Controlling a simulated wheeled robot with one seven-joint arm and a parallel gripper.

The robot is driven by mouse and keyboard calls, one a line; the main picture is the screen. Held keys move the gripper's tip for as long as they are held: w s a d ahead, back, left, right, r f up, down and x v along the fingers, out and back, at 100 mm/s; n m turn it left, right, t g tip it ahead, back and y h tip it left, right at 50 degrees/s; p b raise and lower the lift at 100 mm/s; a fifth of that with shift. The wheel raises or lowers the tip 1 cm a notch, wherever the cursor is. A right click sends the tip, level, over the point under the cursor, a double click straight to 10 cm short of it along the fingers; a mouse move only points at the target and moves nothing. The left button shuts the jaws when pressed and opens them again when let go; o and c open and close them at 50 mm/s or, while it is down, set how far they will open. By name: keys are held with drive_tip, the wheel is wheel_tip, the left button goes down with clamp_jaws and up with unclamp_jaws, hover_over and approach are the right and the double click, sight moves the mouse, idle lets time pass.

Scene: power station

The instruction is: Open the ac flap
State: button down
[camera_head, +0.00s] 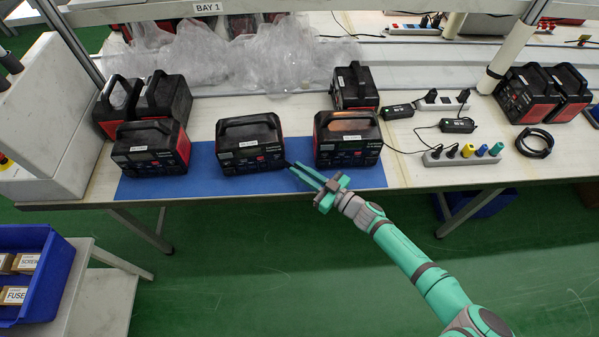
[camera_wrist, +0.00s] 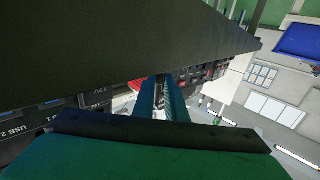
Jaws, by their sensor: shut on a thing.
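Three black power stations with red sides stand along the front of the bench. The middle power station (camera_head: 250,145) has its labelled front panel facing me. My gripper (camera_head: 291,165) reaches in from the right, with its two teal fingertips at the lower right of that panel. In the wrist view, my gripper (camera_wrist: 161,82) has its fingers close together at the panel (camera_wrist: 92,98), where USB and 12V markings show. The fingers are shut on a small part at the panel, apparently the ac flap; the fingers mostly hide it. A large dark surface covers the top of the wrist view.
The right power station (camera_head: 347,140) stands close to my fingers, and the left power station (camera_head: 150,148) stands further away. A blue mat (camera_head: 200,188) lies under the front row. A power strip (camera_head: 462,157) with coloured plugs and cables lies to the right. Plastic wrap (camera_head: 260,55) lies behind.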

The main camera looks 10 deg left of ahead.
drive_tip(key=shift+a+n+g, duration=0.15)
drive_tip(key=shift+n+g, duration=0.15)
drive_tip(key=shift+g, duration=0.1)
drive_tip(key=shift+f, duration=0.1)
drive_tip(key=c, duration=1.8)
unclamp_jaws()
drive_tip(key=shift+c, duration=0.2)
drive_tip(key=shift+s+d, duration=0.1)
drive_tip(key=shift+d, duration=0.55)
drive_tip(key=v, duration=0.9)
drive_tip(key=shift+s+d, duration=0.15)
drive_tip(key=shift+d, duration=0.1)
drive_tip(key=shift+f, duration=0.1)
